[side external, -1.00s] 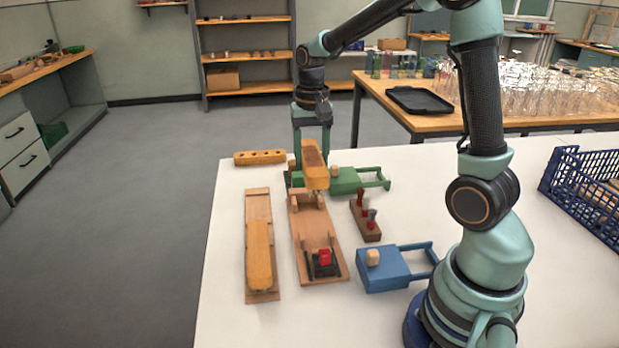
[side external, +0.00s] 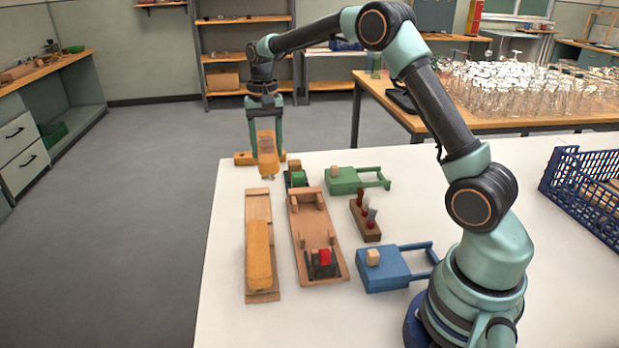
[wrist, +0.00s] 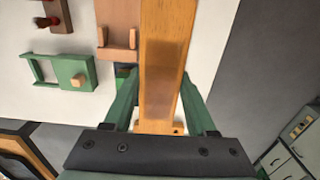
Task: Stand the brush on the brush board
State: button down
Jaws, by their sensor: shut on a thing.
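My gripper (side external: 266,138) is shut on the brush (side external: 267,158), an orange-brown wooden block with a darker patch on top and short bristles below. It holds the brush raised near the table's back left edge. In the wrist view the brush (wrist: 165,60) is long and flat between the two green fingers. A long tan board (side external: 258,208), which looks like the brush board, lies at the table's left. A similar orange block (side external: 260,255) covers its near half; the far half is bare.
A holed wooden bar (side external: 245,159) lies at the back. A green box (side external: 343,180), a blue box (side external: 385,270) and a tool stand (side external: 366,222) stand farther right.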

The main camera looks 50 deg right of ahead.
jog(key=shift+w+a+f, duration=0.2)
jog(key=shift+w+f, duration=0.45)
jog(key=shift+f, duration=1.1)
jog(key=shift+w+a+f, duration=0.2)
jog(key=shift+w+f, duration=0.5)
jog(key=shift+f, duration=1.1)
jog(key=shift+w+a+f, duration=0.2)
jog(key=shift+w+f, duration=0.45)
jog(key=shift+f, duration=1.1)
jog(key=shift+f, duration=0.15)
jog(key=shift+f, duration=0.95)
jog(key=shift+f, duration=0.4)
grip_release()
notch_tip(320, 180, up, 8)
